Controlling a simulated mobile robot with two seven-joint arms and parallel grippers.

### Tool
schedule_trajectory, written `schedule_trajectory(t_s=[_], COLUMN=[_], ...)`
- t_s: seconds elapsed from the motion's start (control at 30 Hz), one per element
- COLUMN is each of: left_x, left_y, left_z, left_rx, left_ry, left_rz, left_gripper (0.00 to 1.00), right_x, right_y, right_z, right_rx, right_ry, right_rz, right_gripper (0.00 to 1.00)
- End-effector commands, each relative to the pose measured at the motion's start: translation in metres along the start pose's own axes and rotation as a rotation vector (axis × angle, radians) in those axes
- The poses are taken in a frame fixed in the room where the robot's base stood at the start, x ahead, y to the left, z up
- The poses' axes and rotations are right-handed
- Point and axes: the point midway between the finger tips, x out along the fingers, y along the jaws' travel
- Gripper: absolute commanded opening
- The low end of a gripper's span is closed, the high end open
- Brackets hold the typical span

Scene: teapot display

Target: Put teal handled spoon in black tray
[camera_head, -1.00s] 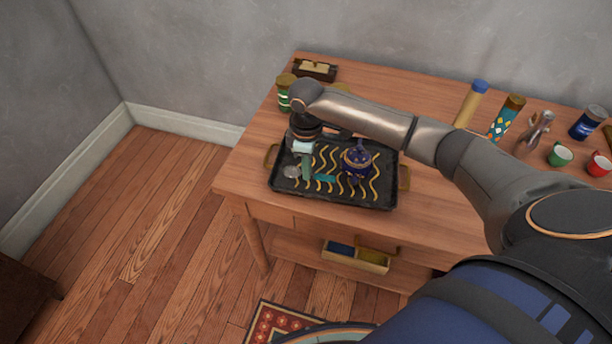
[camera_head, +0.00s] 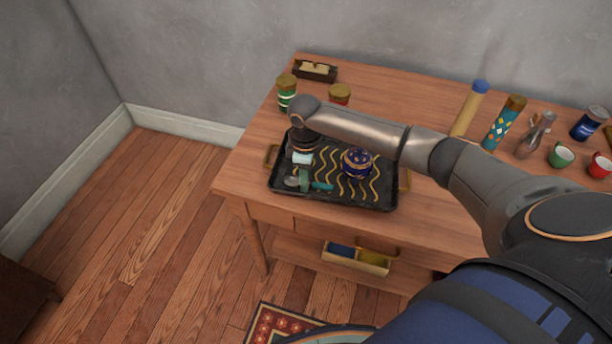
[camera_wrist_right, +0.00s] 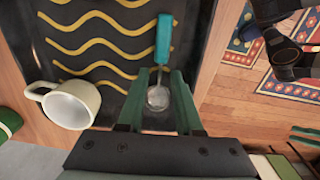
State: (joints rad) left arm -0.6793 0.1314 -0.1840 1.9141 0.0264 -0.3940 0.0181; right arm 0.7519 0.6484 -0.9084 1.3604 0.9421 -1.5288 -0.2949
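The teal handled spoon (camera_head: 321,186) lies over the front left part of the black tray (camera_head: 345,199), which has wavy yellow lines. In the right wrist view its teal handle (camera_wrist_right: 163,40) points away, and its metal bowl shows between my fingers. My right gripper (camera_head: 303,181) is low over the tray. In the wrist view its green fingers (camera_wrist_right: 159,74) stand apart on either side of the spoon, with gaps visible. The spoon appears to rest on the tray.
A dark blue and gold pot (camera_head: 357,163) stands on the tray. A cream mug (camera_wrist_right: 68,105) is beside my fingers in the wrist view. Jars, including a green one (camera_head: 287,93), stand behind. Bottles and cups crowd the table's right side.

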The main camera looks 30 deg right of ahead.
Motion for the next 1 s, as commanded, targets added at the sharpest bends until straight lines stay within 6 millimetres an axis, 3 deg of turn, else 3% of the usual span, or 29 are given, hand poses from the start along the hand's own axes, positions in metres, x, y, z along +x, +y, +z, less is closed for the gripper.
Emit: schedule_trajectory(t_s=[0.37,0.8,1.0], left_x=[-0.001,-0.008,-0.009], left_y=[0.000,0.001,0.001], left_z=[-0.001,-0.009,-0.010], left_rx=[0.000,0.000,-0.001], left_ry=[0.000,0.000,0.000], left_rz=[0.000,0.000,0.000], left_gripper=[0.50,0.50,0.50], right_x=[-0.011,-0.098,-0.119], right_y=[0.001,0.001,0.000], right_z=[0.000,0.000,0.000], right_rx=[0.000,0.001,0.000], right_ry=[0.001,0.002,0.001], right_rz=[0.001,0.002,-0.001], right_gripper=[0.36,0.36,0.36])
